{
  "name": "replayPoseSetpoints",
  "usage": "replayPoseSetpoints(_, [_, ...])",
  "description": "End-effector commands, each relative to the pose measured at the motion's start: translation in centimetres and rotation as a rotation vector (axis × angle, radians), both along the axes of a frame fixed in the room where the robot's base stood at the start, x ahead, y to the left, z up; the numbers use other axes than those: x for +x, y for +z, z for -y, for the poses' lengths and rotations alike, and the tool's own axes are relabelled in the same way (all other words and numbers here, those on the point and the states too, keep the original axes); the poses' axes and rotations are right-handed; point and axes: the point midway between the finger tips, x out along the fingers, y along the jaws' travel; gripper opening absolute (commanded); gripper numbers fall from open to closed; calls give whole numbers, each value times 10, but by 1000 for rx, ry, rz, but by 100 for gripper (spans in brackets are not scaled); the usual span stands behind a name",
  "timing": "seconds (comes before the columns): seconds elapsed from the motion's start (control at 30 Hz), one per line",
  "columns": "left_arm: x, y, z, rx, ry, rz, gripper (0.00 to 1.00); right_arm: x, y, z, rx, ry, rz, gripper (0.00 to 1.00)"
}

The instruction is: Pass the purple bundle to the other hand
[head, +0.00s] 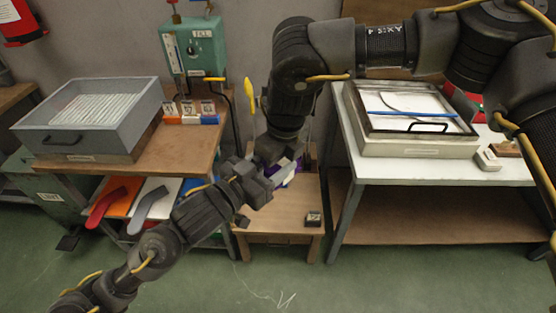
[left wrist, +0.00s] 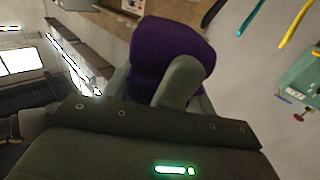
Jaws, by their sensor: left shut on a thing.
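The purple bundle (left wrist: 160,50) fills the upper middle of the left wrist view, with a grey finger of my left gripper (left wrist: 180,82) pressed against its near side. In the head view only a small purple and white bit (head: 289,179) shows beside my left gripper (head: 268,180), which is shut on the bundle above the small middle table. My right arm comes in from the upper right and bends down. Its gripper end (head: 280,152) is just above and behind the left gripper. Its fingers are hidden, so whether it touches the bundle cannot be told.
A grey tray (head: 60,143) sits on the left bench, with small numbered blocks (head: 188,119) and a green machine (head: 200,45) behind. Flat sock shapes (head: 150,206) lie on the shelf below. A framed tray (head: 410,147) stands on the right table. The small middle table (head: 280,222) holds a small dark box (head: 314,219).

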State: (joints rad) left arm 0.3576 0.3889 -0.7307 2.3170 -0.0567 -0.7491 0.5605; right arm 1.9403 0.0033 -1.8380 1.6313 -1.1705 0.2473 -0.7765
Motion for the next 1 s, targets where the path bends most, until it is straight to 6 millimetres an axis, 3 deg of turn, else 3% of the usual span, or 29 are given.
replayPoseSetpoints(0.03, [0,0,0,-1,0,1,32,0,0,0,0,0,0,99])
replayPoseSetpoints(0.27, [0,0,0,-1,0,1,32,0,0,0,0,0,0,69])
replayPoseSetpoints(0.3, [0,0,0,-1,0,1,59,0,1,0,0,0,0,66])
replayPoseSetpoints(0.5, [0,0,0,-1,0,1,82,0,1,0,0,0,0,66])
replayPoseSetpoints(0.77, [-1,0,-1,0,0,0,82,0,1,0,0,0,0,66])
replayPoseSetpoints(1.0, [-25,-1,-21,2,0,-2,82,0,1,0,0,0,0,66])
